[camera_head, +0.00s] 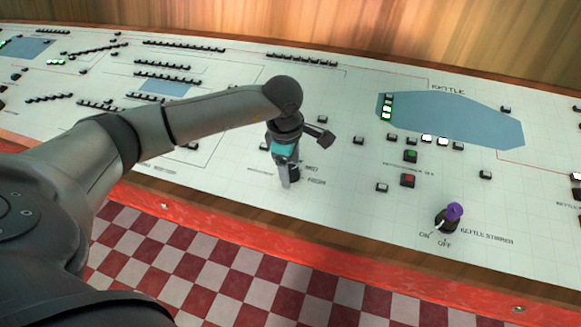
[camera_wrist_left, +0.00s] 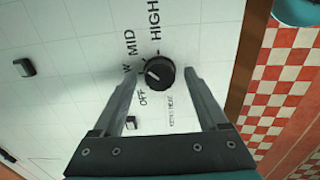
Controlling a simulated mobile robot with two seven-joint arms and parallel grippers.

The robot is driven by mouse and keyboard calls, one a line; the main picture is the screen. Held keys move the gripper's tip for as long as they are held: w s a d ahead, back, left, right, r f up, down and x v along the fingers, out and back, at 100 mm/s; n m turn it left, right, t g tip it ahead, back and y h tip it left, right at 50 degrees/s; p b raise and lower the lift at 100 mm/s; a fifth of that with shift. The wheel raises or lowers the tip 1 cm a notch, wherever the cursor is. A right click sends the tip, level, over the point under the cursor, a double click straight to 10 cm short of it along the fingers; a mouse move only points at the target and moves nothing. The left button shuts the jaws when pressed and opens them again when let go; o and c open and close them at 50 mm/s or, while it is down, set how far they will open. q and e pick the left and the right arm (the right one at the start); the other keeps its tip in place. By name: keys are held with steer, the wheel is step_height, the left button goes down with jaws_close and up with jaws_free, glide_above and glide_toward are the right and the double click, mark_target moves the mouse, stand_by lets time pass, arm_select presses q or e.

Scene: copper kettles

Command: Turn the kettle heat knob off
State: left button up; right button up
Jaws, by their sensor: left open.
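The kettle heat knob (camera_wrist_left: 158,73) is a round black dial on the white panel, ringed by labels that read OFF, MID and HIGH, with one partly hidden. A short white mark on it appears to lie on the side of the partly hidden label; its exact setting is hard to tell. My left gripper (camera_wrist_left: 161,80) is open, with one finger on each side of the knob; I cannot tell whether either touches it. In the head view my left gripper (camera_head: 287,180) points down at the panel and largely hides the knob.
A purple-topped kettle stirrer knob (camera_head: 454,212) stands to the right, marked ON and OFF. Green (camera_head: 410,155) and red (camera_head: 407,180) buttons lie between. The control panel (camera_head: 340,215) ends at a wooden front edge above a red-and-white checked floor (camera_head: 215,265).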

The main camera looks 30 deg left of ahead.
arm_select(q)
jaws_close()
stand_by(0.7)
